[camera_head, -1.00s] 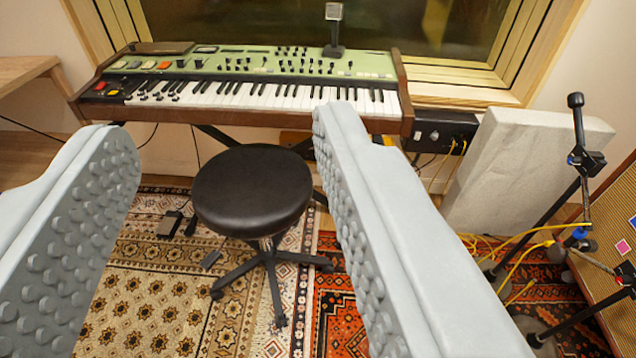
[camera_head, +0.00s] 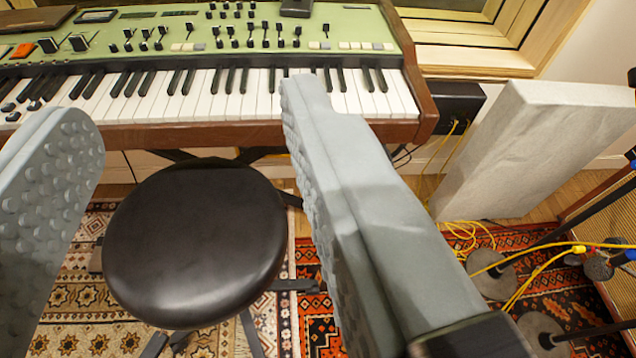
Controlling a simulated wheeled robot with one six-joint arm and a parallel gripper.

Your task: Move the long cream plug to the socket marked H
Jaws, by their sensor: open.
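My gripper (camera_head: 190,120) is open, with its two grey studded fingers wide apart and nothing between them. It is in front of the green keyboard synthesizer (camera_head: 330,28) and above the black round stool (camera_head: 195,243). A black box (camera_head: 458,104) stands at the keyboard's right end, with yellow cables (camera_head: 446,150) running down from its front. I cannot make out a long cream plug or a socket marked H. The right finger hides part of the keys and the floor.
A pale grey slab (camera_head: 540,145) leans right of the black box. Microphone stand bases (camera_head: 492,280) and loose yellow cable lie on the floor at right, near a speaker cabinet. Patterned rugs (camera_head: 75,335) cover the floor. A wood-framed window is behind.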

